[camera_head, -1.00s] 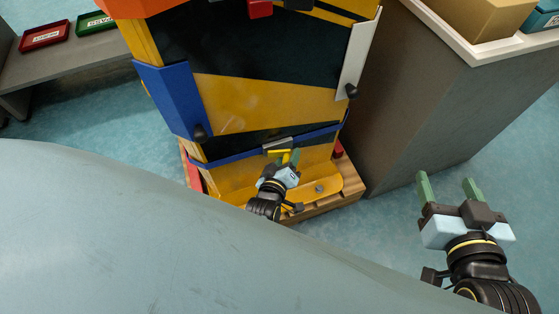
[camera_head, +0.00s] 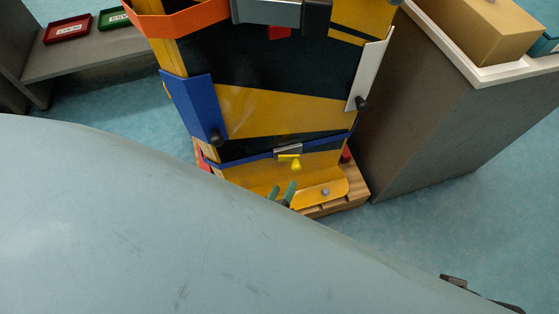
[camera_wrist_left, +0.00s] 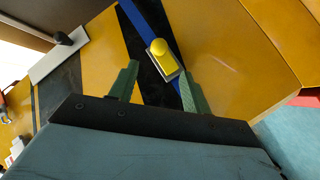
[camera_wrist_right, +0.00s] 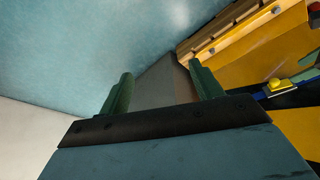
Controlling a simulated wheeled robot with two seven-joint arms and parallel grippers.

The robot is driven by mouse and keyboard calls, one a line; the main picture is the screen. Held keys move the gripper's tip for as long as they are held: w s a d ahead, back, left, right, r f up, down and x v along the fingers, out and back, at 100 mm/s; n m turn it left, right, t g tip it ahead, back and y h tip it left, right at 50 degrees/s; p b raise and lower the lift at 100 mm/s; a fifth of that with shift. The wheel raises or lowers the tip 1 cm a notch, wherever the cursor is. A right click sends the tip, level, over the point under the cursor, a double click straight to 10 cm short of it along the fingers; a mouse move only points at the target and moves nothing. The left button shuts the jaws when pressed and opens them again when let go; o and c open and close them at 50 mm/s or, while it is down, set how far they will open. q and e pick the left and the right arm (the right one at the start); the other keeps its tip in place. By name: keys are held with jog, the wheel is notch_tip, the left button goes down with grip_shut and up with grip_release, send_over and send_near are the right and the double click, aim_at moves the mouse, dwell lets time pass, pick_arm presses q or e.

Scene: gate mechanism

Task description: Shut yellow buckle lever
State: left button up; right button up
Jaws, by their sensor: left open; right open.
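The yellow buckle lever (camera_head: 291,160) sits on a small metal plate (camera_head: 288,150) on the blue strap across the lower front of the gate mechanism. In the left wrist view the lever (camera_wrist_left: 158,48) shows its round knob end-on, ahead of and between the fingers. My left gripper (camera_head: 283,194) is open, just below the lever and apart from it in the head view; my grey body hides the rest. My right gripper (camera_wrist_right: 160,88) is open and empty; its fingers are out of the head view. The lever (camera_wrist_right: 276,85) shows at the right in the right wrist view.
A wooden base (camera_head: 335,203) carries the mechanism. A blue bracket (camera_head: 192,105) and a white bar (camera_head: 370,72), each with a black knob, flank its front. A grey cabinet (camera_head: 430,110) stands close at right. A shelf (camera_head: 90,62) with red and green trays is at left.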

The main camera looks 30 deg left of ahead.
pick_arm(q)
jog(key=shift+v, duration=0.85)
pick_arm(e)
jog(key=shift+x, duration=0.95)
jog(key=shift+d, duration=0.15)
